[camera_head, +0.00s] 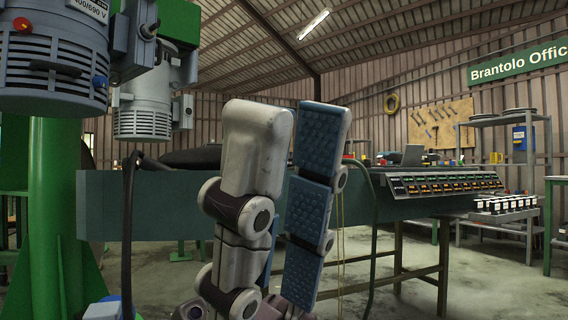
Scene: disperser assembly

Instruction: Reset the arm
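My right gripper (292,112) stands upright in the middle of the head view, its fingertips pointing up. One finger shows its grey back, and the other shows its blue textured pad. There is a gap between the fingers and nothing is held in it, so it is open. The rest of my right arm is below the picture. My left gripper is not in view.
Grey motor units (52,62) hang at the upper left by a green column (55,200). A long bench (150,205) crosses behind the gripper, with a lit control panel (445,186) on its right. Shelves (500,118) stand at the far right. Open floor shows at lower right.

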